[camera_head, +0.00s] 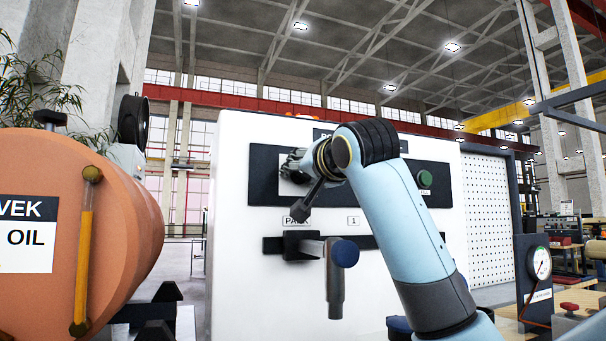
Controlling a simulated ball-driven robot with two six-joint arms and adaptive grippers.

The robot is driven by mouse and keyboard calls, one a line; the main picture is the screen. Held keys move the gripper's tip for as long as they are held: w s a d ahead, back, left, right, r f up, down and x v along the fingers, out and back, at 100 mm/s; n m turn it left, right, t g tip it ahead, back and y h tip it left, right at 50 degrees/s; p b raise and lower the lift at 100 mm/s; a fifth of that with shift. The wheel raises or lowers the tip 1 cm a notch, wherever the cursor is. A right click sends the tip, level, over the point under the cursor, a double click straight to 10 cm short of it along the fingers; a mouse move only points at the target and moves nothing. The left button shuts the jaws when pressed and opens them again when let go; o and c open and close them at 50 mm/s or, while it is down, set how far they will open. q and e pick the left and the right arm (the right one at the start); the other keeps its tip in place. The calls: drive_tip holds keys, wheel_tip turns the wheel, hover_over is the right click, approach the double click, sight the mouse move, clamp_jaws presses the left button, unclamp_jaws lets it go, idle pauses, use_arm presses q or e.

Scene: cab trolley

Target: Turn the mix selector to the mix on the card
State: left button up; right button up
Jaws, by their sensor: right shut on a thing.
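My right gripper (294,165) is at the left part of a dark panel (262,184) on the front of a white cabinet (232,240). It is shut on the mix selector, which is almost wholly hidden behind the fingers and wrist. A bit of a pale plate (288,188) shows around the fingers. The pointer and its setting cannot be read. My arm comes in from the lower right and covers the middle of the panel. I cannot make out the mix card. My left gripper is out of view.
Below the panel are labels "PARK" (297,221) and "1" (353,221), and a lever with a dark blue knob (345,253). A green button (425,179) is at the panel's right. An orange oil drum (130,215) stands left. A gauge (540,263) is at the right.

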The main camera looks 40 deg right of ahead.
drive_tip(key=c, duration=0.3)
drive_tip(key=shift+r+m+p, duration=0.1)
drive_tip(key=shift+m+p, duration=1.6)
drive_tip(key=shift+m, duration=4.4)
